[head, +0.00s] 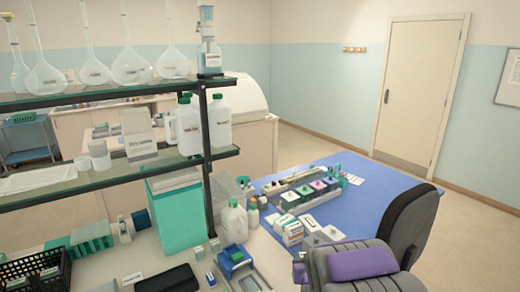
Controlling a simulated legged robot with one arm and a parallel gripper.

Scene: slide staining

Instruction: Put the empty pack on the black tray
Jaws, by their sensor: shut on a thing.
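My gripper (318,248) is at the lower right, at the front of my grey and purple arm, over the near edge of the blue table top. It is shut on what looks like a small white pack (290,230) with printed labels. The arm covers part of this area, and the exact contact is too small to make out. A flat black tray-like piece (168,280) lies on the white bench at the bottom, left of my gripper and well apart from it. Its near edge is cut off by the picture.
A black basket (14,270) stands at the bottom left. Glass shelves (110,185) overhang the bench. A dark chair (412,225) stands at the right.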

